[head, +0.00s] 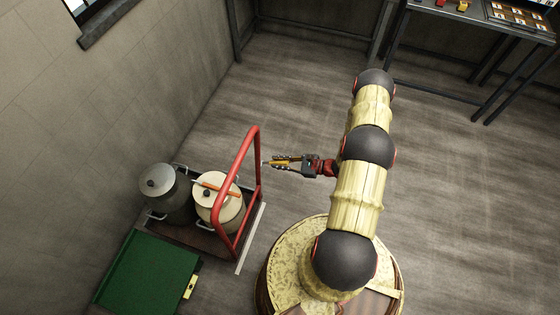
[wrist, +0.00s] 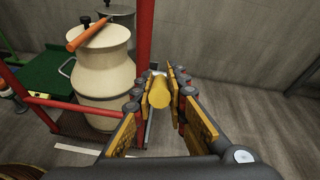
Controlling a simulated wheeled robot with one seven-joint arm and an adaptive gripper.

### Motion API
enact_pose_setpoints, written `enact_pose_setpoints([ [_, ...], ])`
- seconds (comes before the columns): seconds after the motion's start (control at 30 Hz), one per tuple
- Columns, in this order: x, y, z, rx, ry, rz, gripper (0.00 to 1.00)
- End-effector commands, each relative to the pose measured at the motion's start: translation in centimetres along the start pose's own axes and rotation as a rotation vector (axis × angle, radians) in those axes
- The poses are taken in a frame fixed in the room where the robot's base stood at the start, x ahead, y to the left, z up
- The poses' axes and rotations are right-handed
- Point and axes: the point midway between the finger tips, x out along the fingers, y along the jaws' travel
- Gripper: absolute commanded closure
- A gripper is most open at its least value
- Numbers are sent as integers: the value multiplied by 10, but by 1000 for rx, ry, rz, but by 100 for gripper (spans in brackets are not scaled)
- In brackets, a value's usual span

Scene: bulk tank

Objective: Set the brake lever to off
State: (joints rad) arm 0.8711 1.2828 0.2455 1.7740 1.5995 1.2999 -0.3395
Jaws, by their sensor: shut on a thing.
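The brake lever shows in the wrist view as a short yellow cylindrical grip (wrist: 160,93) between my fingers, close to the upright of a red tubular frame (head: 222,195). My gripper (head: 275,162) is just right of that frame in the head view and points left at it. Its yellow-padded fingers are shut on the lever grip, one on each side; the fingertips also show in the wrist view (wrist: 163,77). The lever's pivot and any off marking are hidden or too small to tell.
The cart carries a cream can (head: 220,214) with an orange bar across its top and a dark grey can (head: 165,195). A green box (head: 148,272) stands in front of them. A table (head: 470,20) stands at the back right. The floor right of my arm is clear.

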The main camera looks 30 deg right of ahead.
Motion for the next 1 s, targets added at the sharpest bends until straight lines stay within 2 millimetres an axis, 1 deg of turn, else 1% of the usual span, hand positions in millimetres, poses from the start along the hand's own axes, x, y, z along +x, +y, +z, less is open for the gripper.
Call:
enact_pose_setpoints([
  [0.03,0,0,14,2,44,15,100],
  [0.4,15,-4,38,17,368,78,100],
  [0.7,27,-6,47,28,552,112,100],
  [1.0,32,-7,49,34,633,128,100],
])
